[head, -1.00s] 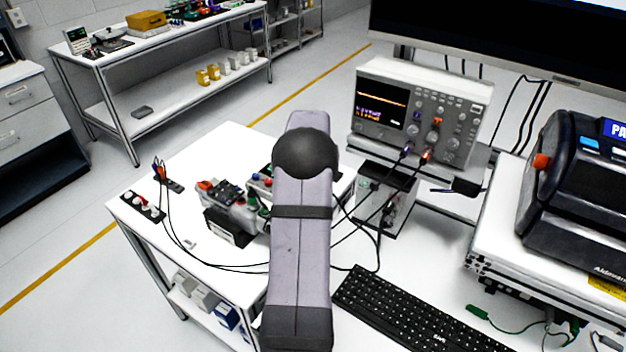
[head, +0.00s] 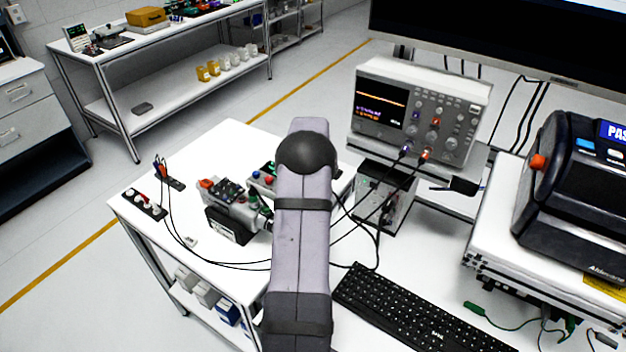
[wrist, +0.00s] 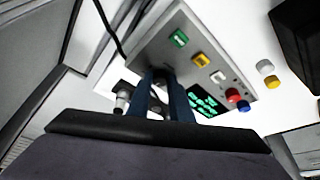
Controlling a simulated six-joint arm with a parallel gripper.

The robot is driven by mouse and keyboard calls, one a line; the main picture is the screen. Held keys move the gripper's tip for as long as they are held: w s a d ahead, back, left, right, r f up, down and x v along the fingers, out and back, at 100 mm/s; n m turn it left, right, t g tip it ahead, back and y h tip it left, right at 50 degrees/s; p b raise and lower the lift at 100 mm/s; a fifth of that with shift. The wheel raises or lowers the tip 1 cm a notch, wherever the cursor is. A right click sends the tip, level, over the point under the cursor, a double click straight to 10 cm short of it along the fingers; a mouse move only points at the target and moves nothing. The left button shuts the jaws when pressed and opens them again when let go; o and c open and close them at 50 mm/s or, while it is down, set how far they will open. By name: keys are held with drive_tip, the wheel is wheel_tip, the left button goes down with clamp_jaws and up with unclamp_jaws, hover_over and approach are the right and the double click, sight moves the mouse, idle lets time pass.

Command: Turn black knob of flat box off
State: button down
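In the wrist view a grey flat box (wrist: 228,72) has a green, a yellow and a white button in a row, a display with green digits, and red and blue round parts at its edge. My gripper (wrist: 160,76) reaches to the box's face with two dark blue fingers, a gap between them. A small dark shape lies at the fingertips, perhaps the black knob; the fingers hide most of it, and I cannot tell if they touch it. In the head view my arm hides the gripper and most of the box.
In the head view a device with an orange part (head: 228,205) stands on the white table, left of my arm. Black cables cross the tabletop. A keyboard (head: 410,310) lies front right. An oscilloscope (head: 420,110) stands behind it. The table's front left area is mostly clear.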

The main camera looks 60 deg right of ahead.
drive_tip(key=shift+m, duration=0.4)
drive_tip(key=m+b, duration=0.1)
drive_tip(key=m, duration=0.1)
drive_tip(key=m+g+h+b, duration=0.1)
drive_tip(key=m+b, duration=0.1)
drive_tip(key=shift+w+f+g, duration=0.1)
drive_tip(key=shift+w+g, duration=0.2)
drive_tip(key=shift+w, duration=0.05)
drive_tip(key=shift+w+a+m+g+b, duration=0.1)
drive_tip(key=shift+m+g+b, duration=0.35)
drive_tip(key=shift+m, duration=0.55)
drive_tip(key=shift+w+m+g+b, duration=0.1)
drive_tip(key=shift+m+g+b, duration=0.35)
drive_tip(key=shift+m, duration=0.55)
drive_tip(key=shift+r, duration=0.2)
drive_tip(key=c, duration=1.6)
unclamp_jaws()
drive_tip(key=shift+b+v, duration=1.15)
drive_tip(key=shift+v, duration=2.5)
